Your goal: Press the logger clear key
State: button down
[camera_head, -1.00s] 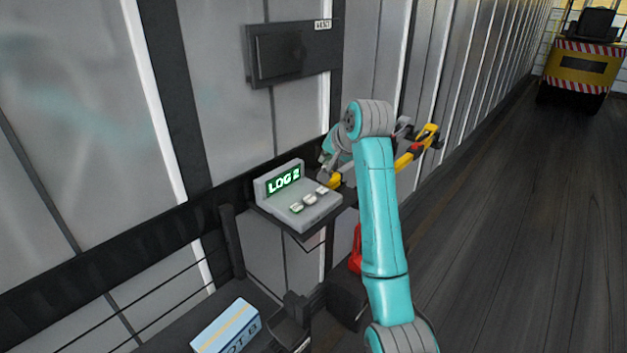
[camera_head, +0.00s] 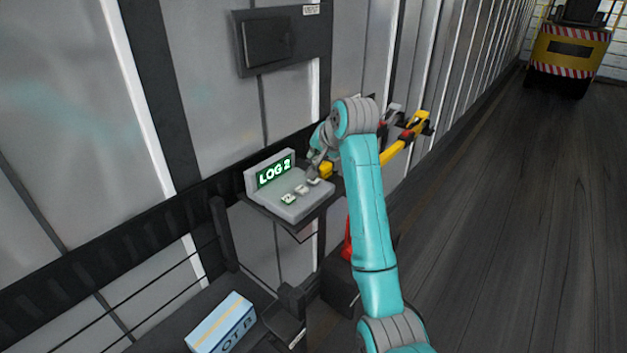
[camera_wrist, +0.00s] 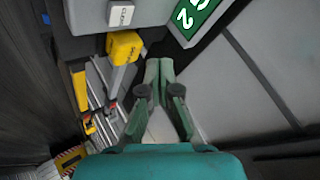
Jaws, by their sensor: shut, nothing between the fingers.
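The grey logger (camera_head: 284,208) sits on a small wall shelf, its green screen (camera_head: 274,171) reading LOG 2. A row of three small keys runs along its front; the right-hand key (camera_head: 314,182) is pale. In the wrist view a pale key (camera_wrist: 120,14) on the logger body carries a small label that seems to read CLEAR. My gripper (camera_wrist: 153,64) is shut and empty, its tips below and right of that key in the wrist view and apart from it. In the head view my gripper (camera_head: 314,171) is at the logger's right end, partly hidden by my arm.
A dark wall box (camera_head: 283,40) hangs above. A blue box (camera_head: 222,322) lies lower left. Open floor stretches right towards a yellow vehicle (camera_head: 568,55).

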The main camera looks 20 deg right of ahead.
jog(key=shift+f, duration=2.45)
jog(key=shift+f, duration=0.15)
jog(key=shift+f, duration=0.25)
jog(key=shift+f, duration=0.55)
dwell(0.5)
jog(key=shift+r, duration=0.95)
jog(key=shift+r, duration=0.1)
jog(key=shift+r, duration=2.45)
